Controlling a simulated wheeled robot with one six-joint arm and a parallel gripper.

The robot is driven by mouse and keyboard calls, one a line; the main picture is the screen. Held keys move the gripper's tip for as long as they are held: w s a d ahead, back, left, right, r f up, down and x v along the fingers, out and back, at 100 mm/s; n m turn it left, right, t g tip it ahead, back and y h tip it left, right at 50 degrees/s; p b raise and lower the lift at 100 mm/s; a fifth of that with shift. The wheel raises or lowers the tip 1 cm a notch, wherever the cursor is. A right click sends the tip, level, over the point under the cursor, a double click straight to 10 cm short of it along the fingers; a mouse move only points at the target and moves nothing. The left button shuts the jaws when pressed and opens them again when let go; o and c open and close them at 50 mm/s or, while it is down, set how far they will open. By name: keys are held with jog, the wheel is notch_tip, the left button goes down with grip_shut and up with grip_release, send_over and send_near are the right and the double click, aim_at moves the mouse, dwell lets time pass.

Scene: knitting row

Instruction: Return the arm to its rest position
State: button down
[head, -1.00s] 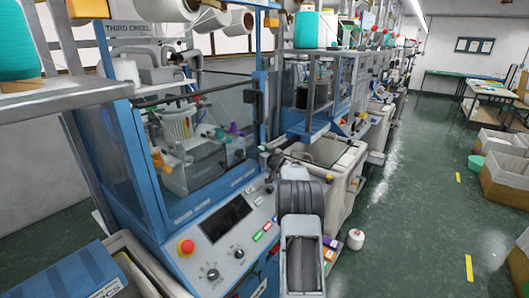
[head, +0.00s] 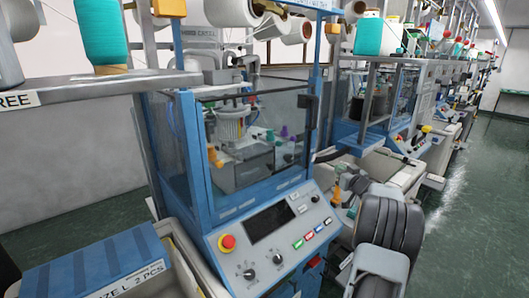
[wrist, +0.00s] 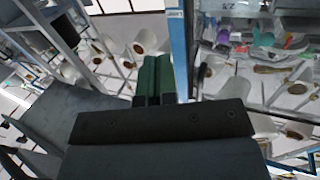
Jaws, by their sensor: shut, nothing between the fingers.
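My gripper (wrist: 153,80) shows in the wrist view as two dark green fingers side by side, closed together with nothing between them. My arm (head: 388,225) stands at the lower right of the head view, its dark ribbed link in front of the machine row. I cannot make out the gripper's fingers in the head view. In the wrist view the fingers lie in front of several yarn cones (wrist: 147,41) and left of a blue machine post (wrist: 179,50); the distance is unclear.
A blue-framed knitting machine with a control panel (head: 268,240) and red stop button (head: 227,242) stands left of my arm. A blue box (head: 95,265) sits at lower left. A shelf (head: 110,88) carries a teal yarn cone (head: 105,40). Green floor (head: 480,220) is open at right.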

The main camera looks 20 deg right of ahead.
jog(key=s+d+f+m+g+h, duration=0.3)
jog(key=d+f+g+h, duration=0.2)
jog(key=f, duration=0.2)
jog(key=s+a+f+m+g+h, duration=0.1)
jog(key=s+a+f+m+g, duration=0.1)
jog(key=s+a+g, duration=0.35)
jog(key=s+a+r+n+g+y, duration=0.1)
jog(key=s+a, duration=0.4)
jog(key=a, duration=0.8)
jog(key=s+a+r+n+g+y, duration=0.1)
jog(key=s+a, duration=0.5)
jog(key=a, duration=0.7)
jog(key=s+a+r+n+g+y, duration=0.1)
jog(key=s+a+y, duration=0.4)
jog(key=a, duration=0.9)
jog(key=s+r+n, duration=0.1)
jog(key=n, duration=0.1)
jog(key=shift+s+r+n, duration=0.15)
jog(key=shift+s+n, duration=0.1)
jog(key=shift+n, duration=0.15)
jog(key=shift+s, duration=0.15)
